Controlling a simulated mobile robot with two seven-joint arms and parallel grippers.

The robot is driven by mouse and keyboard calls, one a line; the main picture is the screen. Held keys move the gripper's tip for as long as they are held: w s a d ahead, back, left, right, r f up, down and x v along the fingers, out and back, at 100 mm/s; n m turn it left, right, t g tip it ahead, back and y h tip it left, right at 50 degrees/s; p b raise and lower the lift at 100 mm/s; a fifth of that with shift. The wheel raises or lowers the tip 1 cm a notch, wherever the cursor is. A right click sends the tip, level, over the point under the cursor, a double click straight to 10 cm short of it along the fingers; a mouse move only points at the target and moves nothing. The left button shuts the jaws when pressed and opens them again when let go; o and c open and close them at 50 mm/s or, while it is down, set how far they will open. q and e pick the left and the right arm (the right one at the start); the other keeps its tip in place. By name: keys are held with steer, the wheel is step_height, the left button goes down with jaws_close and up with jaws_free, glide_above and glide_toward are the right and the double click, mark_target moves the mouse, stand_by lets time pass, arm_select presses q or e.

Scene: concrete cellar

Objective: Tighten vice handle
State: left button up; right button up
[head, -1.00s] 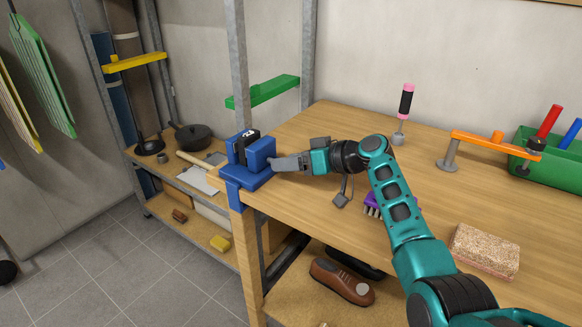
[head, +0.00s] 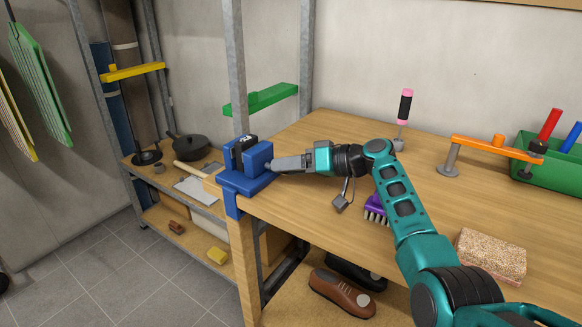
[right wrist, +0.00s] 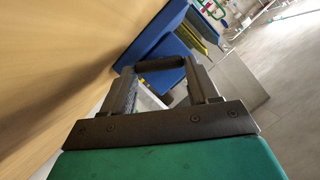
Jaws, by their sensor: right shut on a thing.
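The blue vice (head: 243,182) is fixed at the left corner of the wooden workbench, with a dark block (head: 241,146) between its jaws. My right gripper (head: 274,165) reaches in from the right and is at the right side of the vice. In the right wrist view, the vice (right wrist: 164,80) lies ahead of the fingers. There my right gripper is shut on the dark bar of the vice handle (right wrist: 158,64), which spans between the fingertips. In the head view the handle is mostly hidden by the fingers. My left gripper is not in view.
On the workbench (head: 310,196) are a purple brush (head: 376,208), a sponge block (head: 490,256), a pink-and-black screwdriver (head: 404,105), an orange-barred stand (head: 490,147) and a green bin (head: 552,174). A metal post (head: 235,70) rises behind the vice. A lower shelf holds a pan (head: 190,146).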

steer(key=o, duration=1.1)
steer(key=shift+c, duration=0.2)
step_height(320, 180, up, 20)
steer(key=p, duration=0.1)
steer(key=shift+c, duration=0.3)
